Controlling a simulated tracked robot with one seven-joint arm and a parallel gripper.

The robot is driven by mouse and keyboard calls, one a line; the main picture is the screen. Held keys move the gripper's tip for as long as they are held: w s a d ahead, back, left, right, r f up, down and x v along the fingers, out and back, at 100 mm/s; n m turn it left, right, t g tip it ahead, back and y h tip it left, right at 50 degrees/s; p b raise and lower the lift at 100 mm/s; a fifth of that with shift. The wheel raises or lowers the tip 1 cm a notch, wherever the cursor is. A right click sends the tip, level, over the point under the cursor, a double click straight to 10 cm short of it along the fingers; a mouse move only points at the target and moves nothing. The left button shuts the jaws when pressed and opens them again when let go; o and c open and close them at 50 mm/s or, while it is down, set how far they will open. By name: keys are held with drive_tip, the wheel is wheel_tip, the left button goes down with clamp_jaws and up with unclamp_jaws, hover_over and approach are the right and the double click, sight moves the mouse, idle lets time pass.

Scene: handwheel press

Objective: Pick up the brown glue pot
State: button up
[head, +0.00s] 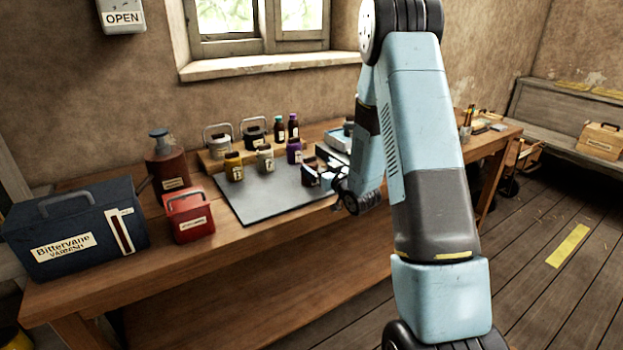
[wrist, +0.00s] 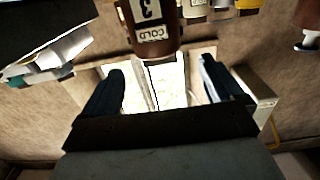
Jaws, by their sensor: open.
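A brown pot (wrist: 150,28) with a white label showing a 3 and a smaller word hangs upside down at the top of the wrist view. It looks like the dark pot (head: 310,173) with a pale label at the right part of the grey mat (head: 262,197) in the head view. My gripper (wrist: 160,78) is open. Its two dark fingers are spread wide, with the pot ahead of the gap and nothing clamped. In the head view my gripper (head: 333,184) is just right of the pot, its fingers partly hidden. Whether they touch the pot cannot be told.
Dark bottles (head: 293,126) and handled pots (head: 218,144) stand behind. A red box (head: 188,217) and blue case (head: 75,235) are left. The mat's front part is bare.

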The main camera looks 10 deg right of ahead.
sight(311, 161)
drive_tip(key=shift+x, duration=2.6)
drive_tip(key=shift+d+f, duration=0.1)
drive_tip(key=shift+c, duration=0.3)
clamp_jaws()
